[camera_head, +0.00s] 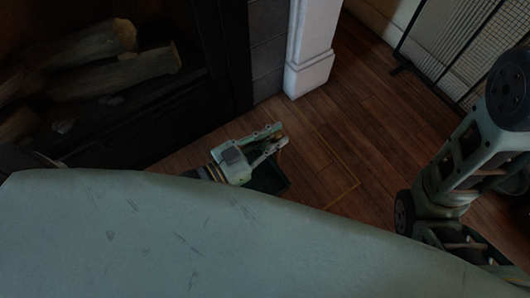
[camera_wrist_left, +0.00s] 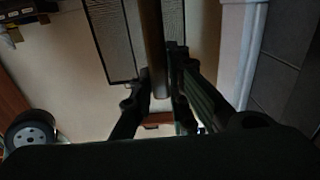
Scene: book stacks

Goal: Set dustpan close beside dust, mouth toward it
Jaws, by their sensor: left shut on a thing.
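My left gripper (camera_head: 276,137) is low over the wood floor near the fireplace. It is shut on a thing. In the left wrist view a brown bar (camera_wrist_left: 152,45), which looks like a handle, runs between its dark fingers (camera_wrist_left: 158,92). A dark green dustpan (camera_head: 270,181) shows just below the gripper in the head view, partly hidden by the gripper and a large pale green surface. I cannot tell which way its mouth faces or whether it touches the floor. I cannot make out any dust. My right gripper is not in view.
A fireplace with logs (camera_head: 115,72) is at the left, with a white pillar base (camera_head: 308,75) beside it. A dark-framed mesh screen (camera_head: 455,45) stands at the upper right. Open wood floor (camera_head: 350,130) lies between them. My right arm is at the right.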

